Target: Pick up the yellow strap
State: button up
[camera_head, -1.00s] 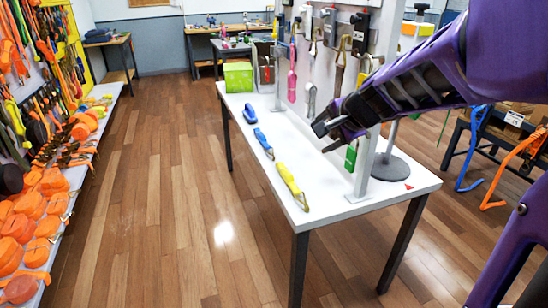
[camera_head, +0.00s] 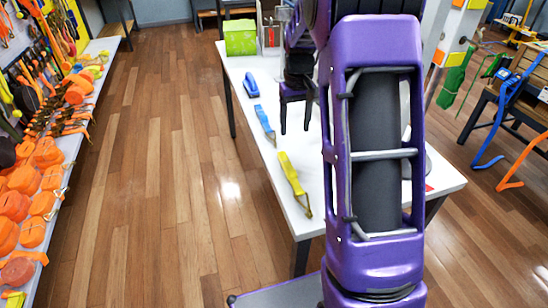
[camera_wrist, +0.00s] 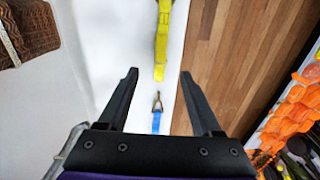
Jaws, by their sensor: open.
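The yellow strap (camera_head: 293,181) lies flat on the white table near its left edge, with a metal hook at its near end. In the wrist view the yellow strap (camera_wrist: 163,38) lies ahead of the fingertips, near the line midway between them. My gripper (camera_head: 295,130) is open and empty, pointing down above the table, just beyond and right of the strap in the head view. In the wrist view my gripper (camera_wrist: 158,75) shows two spread black fingers. A blue strap (camera_head: 265,123) lies beyond the yellow one; its hook end (camera_wrist: 157,105) shows between the fingers.
The white table (camera_head: 240,86) also holds a blue rolled strap (camera_head: 251,85) and a green box (camera_head: 240,37). Orange straps (camera_head: 20,200) fill a shelf at the left. My arm hides much of the table's right side. The wooden floor (camera_head: 170,150) at left is clear.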

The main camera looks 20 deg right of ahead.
send_over(290, 169)
jog(key=f, duration=1.2)
jog(key=shift+s+d+f+b, duration=0.2)
jog(key=shift+d+b, duration=0.15)
jog(key=f, duration=0.4)
jog(key=shift+w+a+f, duration=0.1)
jog(key=shift+w+a, duration=0.05)
jog(key=shift+a, duration=0.25)
jog(key=shift+f, duration=0.55)
grip_shut()
